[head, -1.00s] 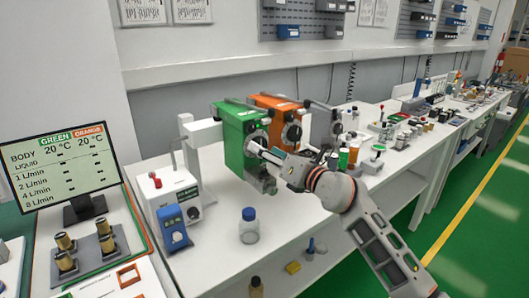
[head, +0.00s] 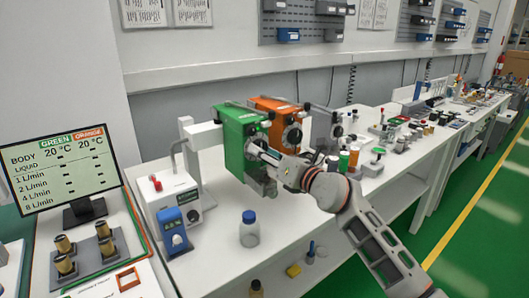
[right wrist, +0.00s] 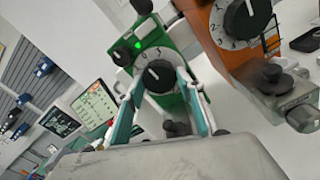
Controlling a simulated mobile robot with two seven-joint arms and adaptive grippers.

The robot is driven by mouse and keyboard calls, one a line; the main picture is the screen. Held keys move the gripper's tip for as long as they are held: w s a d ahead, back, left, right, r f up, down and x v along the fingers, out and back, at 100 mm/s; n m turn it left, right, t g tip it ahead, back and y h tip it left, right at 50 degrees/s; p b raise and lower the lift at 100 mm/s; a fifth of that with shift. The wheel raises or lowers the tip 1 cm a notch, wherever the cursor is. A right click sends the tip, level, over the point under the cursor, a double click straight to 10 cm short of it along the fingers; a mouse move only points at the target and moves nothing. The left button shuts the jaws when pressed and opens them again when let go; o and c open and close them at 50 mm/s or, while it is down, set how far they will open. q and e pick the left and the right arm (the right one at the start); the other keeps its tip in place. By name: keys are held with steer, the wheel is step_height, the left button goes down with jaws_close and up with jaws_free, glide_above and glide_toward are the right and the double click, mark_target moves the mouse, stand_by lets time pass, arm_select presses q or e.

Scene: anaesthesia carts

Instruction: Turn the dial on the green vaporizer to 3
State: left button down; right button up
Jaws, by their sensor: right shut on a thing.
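The green vaporizer (head: 231,150) hangs on a white mount above the white table, left of the orange vaporizer. My right gripper (head: 259,152) is at its front and hides most of its dial in the head view. In the right wrist view the green vaporizer's black dial (right wrist: 158,76) with a white mark sits between my two fingers, and my right gripper (right wrist: 160,80) is shut on it. Some numbers show on the white ring around the dial, too small to read surely. My left gripper is not in view.
The orange vaporizer (head: 274,104) with its own dial (right wrist: 247,18) stands close on the right. A blue-capped bottle (head: 249,232) and a blue device (head: 173,232) stand on the table below. A monitor (head: 60,172) is at the left. Several small items lie on the bench to the right.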

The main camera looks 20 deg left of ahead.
steer(key=n+p, duration=0.2)
steer(key=n, duration=0.1)
steer(key=shift+r, duration=0.15)
steer(key=shift+n+p, duration=1.15)
steer(key=shift+n, duration=0.35)
steer(key=o, duration=1.1)
steer(key=v, duration=1.2)
steer(key=shift+s, duration=0.15)
